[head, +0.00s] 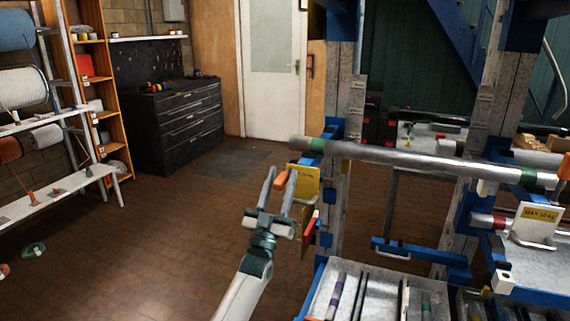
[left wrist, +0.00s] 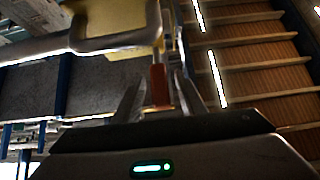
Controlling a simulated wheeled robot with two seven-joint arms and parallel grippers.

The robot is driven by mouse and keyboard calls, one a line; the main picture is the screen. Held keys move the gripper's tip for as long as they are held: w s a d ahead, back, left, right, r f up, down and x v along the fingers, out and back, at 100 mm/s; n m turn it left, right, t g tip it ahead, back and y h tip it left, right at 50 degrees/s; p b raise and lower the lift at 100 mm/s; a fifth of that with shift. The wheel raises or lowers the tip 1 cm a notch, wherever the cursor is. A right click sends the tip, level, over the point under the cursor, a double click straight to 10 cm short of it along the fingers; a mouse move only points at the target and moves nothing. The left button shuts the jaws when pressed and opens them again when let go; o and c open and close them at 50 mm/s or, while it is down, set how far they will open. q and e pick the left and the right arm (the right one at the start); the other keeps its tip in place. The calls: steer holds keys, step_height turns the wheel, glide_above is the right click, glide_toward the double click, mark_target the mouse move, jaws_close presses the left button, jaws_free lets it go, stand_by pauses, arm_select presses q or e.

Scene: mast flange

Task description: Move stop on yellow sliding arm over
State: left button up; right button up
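A yellow plate (head: 306,182), seemingly part of the yellow sliding arm, is fixed at the left upright of the rack. It also shows in the left wrist view (left wrist: 118,18), with a grey metal loop in front. A small orange-red stop (head: 281,179) sticks out on its left side; it appears as a dark red stub in the left wrist view (left wrist: 159,86). My left gripper (head: 281,174) is open, its two fingers on either side of the stop. In the left wrist view gaps show between the stop and both fingers. My right gripper is not in view.
A grey pole (head: 420,161) with green bands lies across the rack just above and right of the gripper. A grey tray (head: 345,270) of rods stands below right. A second plate marked with a load limit (head: 535,222) is far right.

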mark_target(282, 175)
arm_select(q)
steer(key=shift+x, duration=1.95)
steer(key=shift+p, duration=0.3)
jaws_close()
